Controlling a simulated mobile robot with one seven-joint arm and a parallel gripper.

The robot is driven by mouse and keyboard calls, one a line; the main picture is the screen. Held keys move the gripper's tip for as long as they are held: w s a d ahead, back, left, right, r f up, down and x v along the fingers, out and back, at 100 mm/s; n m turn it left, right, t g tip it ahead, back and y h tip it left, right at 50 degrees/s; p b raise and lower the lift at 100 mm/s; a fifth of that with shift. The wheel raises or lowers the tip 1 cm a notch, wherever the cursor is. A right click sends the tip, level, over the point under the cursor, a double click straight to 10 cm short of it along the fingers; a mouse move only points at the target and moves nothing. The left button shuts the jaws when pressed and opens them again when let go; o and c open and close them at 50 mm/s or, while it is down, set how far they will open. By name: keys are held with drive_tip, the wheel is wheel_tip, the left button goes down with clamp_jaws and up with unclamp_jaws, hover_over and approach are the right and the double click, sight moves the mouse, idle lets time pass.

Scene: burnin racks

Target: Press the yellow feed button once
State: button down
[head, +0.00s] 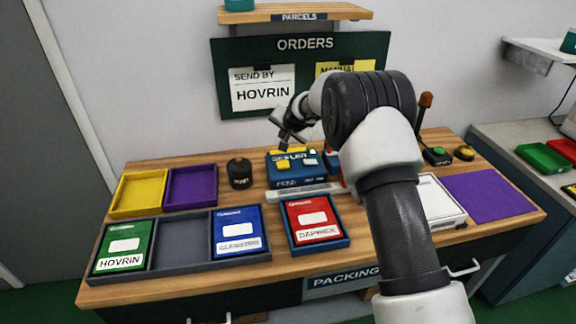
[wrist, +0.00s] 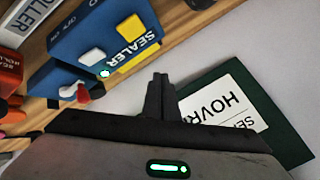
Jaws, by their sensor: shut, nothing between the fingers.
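The blue sealer (head: 285,181) stands at the back middle of the wooden table, with yellow parts and a pale button on its top. The yellow feed button (head: 282,164) appears to be the block at its front left; a raised yellow button also shows in the wrist view (wrist: 129,29), beside the SEALER lettering. My gripper (head: 283,143) is above the back of the sealer, its fingers shut together and empty. In the wrist view the fingertips (wrist: 160,78) are apart from the yellow button in the picture. My arm hides the sealer's right side.
A white button (wrist: 93,56), a green light (wrist: 104,73) and a red-tipped lever (wrist: 83,93) are close to the yellow button. A dark round object (head: 240,173) stands left of the sealer. The orders board (head: 225,60) is on the wall behind.

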sight(284, 166)
idle(0.3)
drive_tip(key=shift+f+b, duration=2.8)
drive_tip(key=shift+f, duration=1.6)
drive_tip(key=shift+f, duration=0.1)
drive_tip(key=shift+f+b, duration=0.3)
drive_tip(key=shift+b, duration=0.15)
drive_tip(key=shift+f+b, duration=0.5)
drive_tip(key=shift+f, duration=0.1)
drive_tip(key=shift+r+p, duration=0.5)
drive_tip(key=shift+r, duration=0.45)
drive_tip(key=shift+r, duration=0.1)
